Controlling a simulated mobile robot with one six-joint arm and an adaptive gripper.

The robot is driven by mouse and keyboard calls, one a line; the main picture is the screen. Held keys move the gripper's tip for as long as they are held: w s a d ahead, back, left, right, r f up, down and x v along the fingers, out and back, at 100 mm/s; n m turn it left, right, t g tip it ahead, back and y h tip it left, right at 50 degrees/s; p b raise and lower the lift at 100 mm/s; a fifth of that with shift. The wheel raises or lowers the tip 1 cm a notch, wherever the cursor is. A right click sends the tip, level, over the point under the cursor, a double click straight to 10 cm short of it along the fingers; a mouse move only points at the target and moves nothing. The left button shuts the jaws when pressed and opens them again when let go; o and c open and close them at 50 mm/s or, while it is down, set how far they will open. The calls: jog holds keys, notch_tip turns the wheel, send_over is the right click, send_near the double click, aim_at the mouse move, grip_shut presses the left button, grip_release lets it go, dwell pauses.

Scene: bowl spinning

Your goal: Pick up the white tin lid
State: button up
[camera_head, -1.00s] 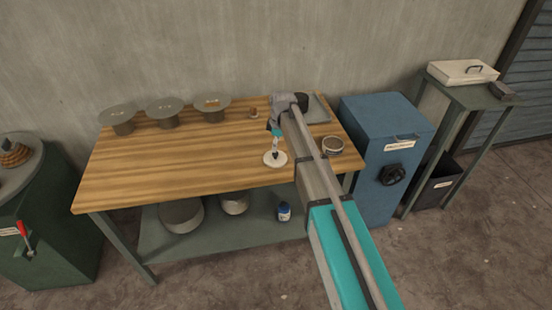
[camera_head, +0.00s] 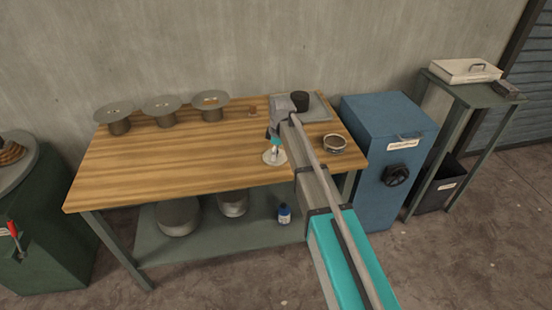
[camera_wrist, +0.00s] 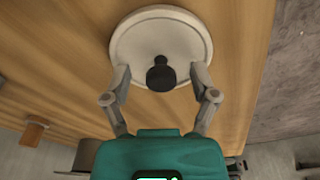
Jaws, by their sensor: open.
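The white tin lid (camera_head: 274,157) is a round disc with a dark knob. It lies on the wooden workbench (camera_head: 170,170) near its front edge. In the wrist view the lid (camera_wrist: 140,42) fills the upper middle, with its black knob (camera_wrist: 161,74) toward the gripper. My gripper (camera_wrist: 161,74) is open, with one finger on each side of the knob. Its fingertips overlap the lid's near part in that view, and I cannot tell whether they touch it. In the head view my gripper (camera_head: 275,150) is just above the lid, partly hiding it.
An open round tin (camera_head: 334,144) stands right of my arm. Several grey stands (camera_head: 161,112) line the bench's back left. A blue cabinet (camera_head: 385,170) is to the right. The bench's left and middle are clear.

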dwell(0.5)
jog(key=c, duration=1)
